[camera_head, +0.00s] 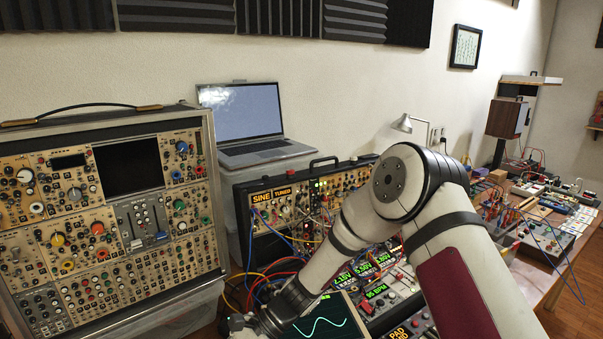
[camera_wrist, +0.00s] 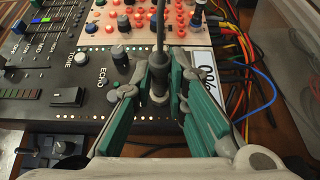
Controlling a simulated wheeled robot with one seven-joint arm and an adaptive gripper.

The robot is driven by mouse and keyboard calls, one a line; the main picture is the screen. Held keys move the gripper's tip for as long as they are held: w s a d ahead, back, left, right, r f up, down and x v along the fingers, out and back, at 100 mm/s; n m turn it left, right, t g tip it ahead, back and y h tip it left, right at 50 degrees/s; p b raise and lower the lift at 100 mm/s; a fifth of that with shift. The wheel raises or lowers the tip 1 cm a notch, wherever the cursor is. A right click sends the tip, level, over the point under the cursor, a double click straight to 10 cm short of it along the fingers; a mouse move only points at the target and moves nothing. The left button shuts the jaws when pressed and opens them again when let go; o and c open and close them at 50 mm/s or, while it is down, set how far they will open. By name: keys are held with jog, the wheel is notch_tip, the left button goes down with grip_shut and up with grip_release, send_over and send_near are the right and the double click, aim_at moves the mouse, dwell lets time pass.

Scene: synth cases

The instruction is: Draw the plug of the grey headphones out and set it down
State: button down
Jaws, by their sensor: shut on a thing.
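In the wrist view my gripper (camera_wrist: 163,76), with green pads on its fingers, is shut on a dark grey plug (camera_wrist: 159,92). The plug stands between the fingertips, and a dark cable (camera_wrist: 160,28) runs from it toward the top of the picture. Below it is the front part of a black panel with knobs and small lights. I cannot tell whether the plug's tip sits in a socket. The headphones themselves are not seen. In the head view my gripper is low at the bottom edge, mostly cut off, and the plug is hidden.
Knobs (camera_wrist: 120,55), faders and coloured patch cables (camera_wrist: 258,75) lie close around the fingers. In the head view a large synth case (camera_head: 110,220) stands left, a laptop (camera_head: 245,120) behind, and a second case (camera_head: 290,190) with cables near my arm.

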jog(key=shift+r+p, duration=0.6)
jog(key=shift+r, duration=0.9)
jog(key=shift+w+d, duration=0.1)
